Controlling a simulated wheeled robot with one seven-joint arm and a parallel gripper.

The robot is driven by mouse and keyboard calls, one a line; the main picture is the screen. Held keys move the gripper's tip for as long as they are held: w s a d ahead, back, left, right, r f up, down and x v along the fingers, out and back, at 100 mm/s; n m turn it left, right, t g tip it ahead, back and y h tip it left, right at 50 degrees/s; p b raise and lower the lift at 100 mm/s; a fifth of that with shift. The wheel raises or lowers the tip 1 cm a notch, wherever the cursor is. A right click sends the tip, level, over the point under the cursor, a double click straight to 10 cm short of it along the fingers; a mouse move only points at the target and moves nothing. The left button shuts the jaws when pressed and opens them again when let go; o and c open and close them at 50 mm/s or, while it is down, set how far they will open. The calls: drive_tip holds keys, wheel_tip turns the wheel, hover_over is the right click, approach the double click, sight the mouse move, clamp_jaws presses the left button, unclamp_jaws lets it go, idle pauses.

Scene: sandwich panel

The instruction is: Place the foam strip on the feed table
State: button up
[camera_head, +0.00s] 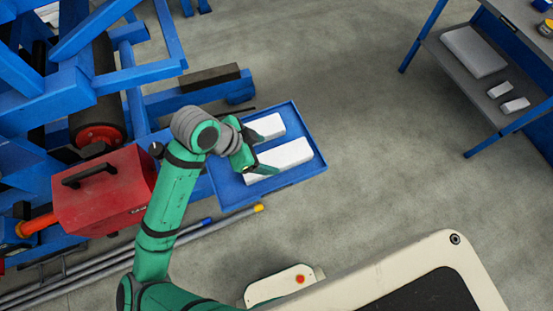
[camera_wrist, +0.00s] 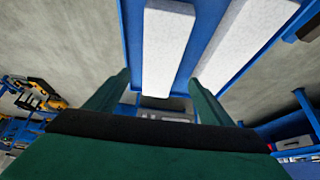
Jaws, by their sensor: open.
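Two white foam strips lie side by side on the blue feed table (camera_head: 312,150), a flat table with a raised rim. The nearer strip (camera_head: 288,155) is at my gripper; the farther strip (camera_head: 267,126) lies beyond it. My gripper (camera_head: 257,155) is open at the left end of the nearer strip. In the wrist view, this strip (camera_wrist: 168,45) lies between the lines of my two fingers (camera_wrist: 159,78), and the other strip (camera_wrist: 245,40) runs to the right. I cannot tell whether the fingers touch the strip. Its end near the gripper is partly hidden in the head view.
A blue machine frame with a dark roller (camera_head: 97,100) and a red box (camera_head: 105,190) stands left of the table. Long pipes (camera_head: 190,238) lie in front. A shelf (camera_head: 500,75) at right holds a pale slab (camera_head: 473,52) and two small blocks. The floor between is clear.

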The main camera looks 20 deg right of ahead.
sight(276, 158)
drive_tip(key=shift+x, duration=3.9)
drive_tip(key=shift+a, duration=0.1)
drive_tip(key=c, duration=1.2)
drive_tip(key=shift+r, duration=0.1)
